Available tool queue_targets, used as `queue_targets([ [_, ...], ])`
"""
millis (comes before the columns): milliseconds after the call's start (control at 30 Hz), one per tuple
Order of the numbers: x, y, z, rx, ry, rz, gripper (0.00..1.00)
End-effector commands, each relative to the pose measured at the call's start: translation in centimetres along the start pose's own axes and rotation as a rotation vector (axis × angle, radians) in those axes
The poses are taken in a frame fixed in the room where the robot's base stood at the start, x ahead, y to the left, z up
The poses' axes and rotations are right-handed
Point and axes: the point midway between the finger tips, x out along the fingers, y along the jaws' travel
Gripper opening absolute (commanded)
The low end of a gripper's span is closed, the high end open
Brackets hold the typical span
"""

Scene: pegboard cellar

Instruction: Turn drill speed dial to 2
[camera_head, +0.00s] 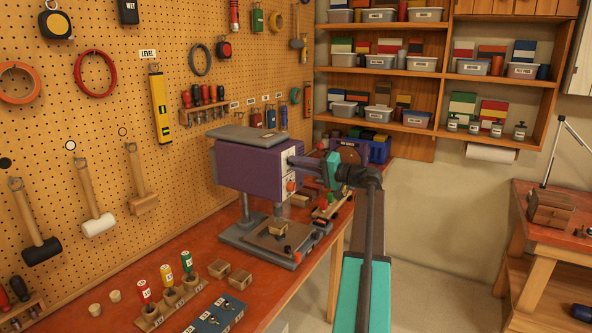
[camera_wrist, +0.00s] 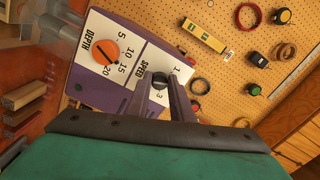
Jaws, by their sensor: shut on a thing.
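The drill is a purple-headed drill press (camera_head: 245,172) on the red bench, with a white dial panel on the side facing my arm. In the wrist view the panel carries a black speed dial (camera_wrist: 158,81) marked SPEED, with 1 and 3 readable beside it. The 2 is not visible, and I cannot tell where the dial points. My gripper (camera_head: 298,162) reaches the panel from the right. Its dark fingers (camera_wrist: 168,82) are shut on the speed dial and cover part of it. An orange depth dial (camera_wrist: 104,52) sits to the left on the same panel, apart from the fingers.
A small wooden block (camera_head: 278,228) lies on the drill's base plate. The pegboard (camera_head: 120,110) with tools is behind. Open floor lies right of the bench.

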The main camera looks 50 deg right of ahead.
Motion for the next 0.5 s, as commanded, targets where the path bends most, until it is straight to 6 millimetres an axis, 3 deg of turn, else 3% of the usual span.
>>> queue_targets([
  [500, -0.15, -0.41, -0.6, 0.444, 0.023, -0.017, 0.0],
])
